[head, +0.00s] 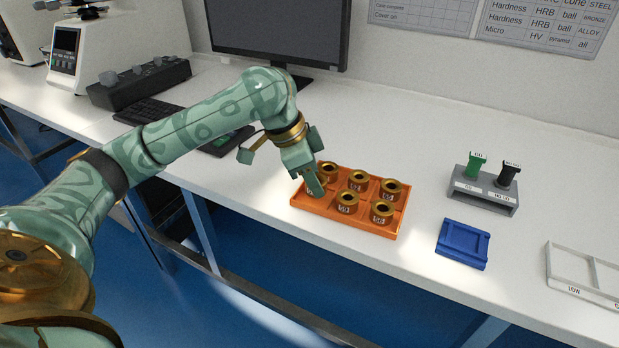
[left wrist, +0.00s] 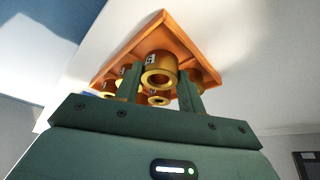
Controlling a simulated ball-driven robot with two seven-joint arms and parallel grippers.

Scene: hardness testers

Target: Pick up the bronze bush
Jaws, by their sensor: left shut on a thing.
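Several bronze bushes with bored centres and white number labels stand in an orange tray (head: 345,228) on the bench. My left gripper (head: 314,184) is over the tray's left end, shut on a bronze bush (head: 324,176) there. The gripper partly hides this bush in the head view. In the left wrist view the bush (left wrist: 159,70) sits between the two fingers (left wrist: 160,88), with the tray (left wrist: 160,23) close by. I cannot tell whether it is clear of the tray floor. Other bushes (head: 347,202) (head: 382,211) stand in their compartments. My right gripper is not in view.
Right of the tray lie a blue block (head: 462,244), a grey stand (head: 485,192) with green and black gauges, and a pale sorting tray (head: 585,275). A monitor (head: 280,30) and keyboard (head: 148,111) are behind. The bench's front edge is close to the tray.

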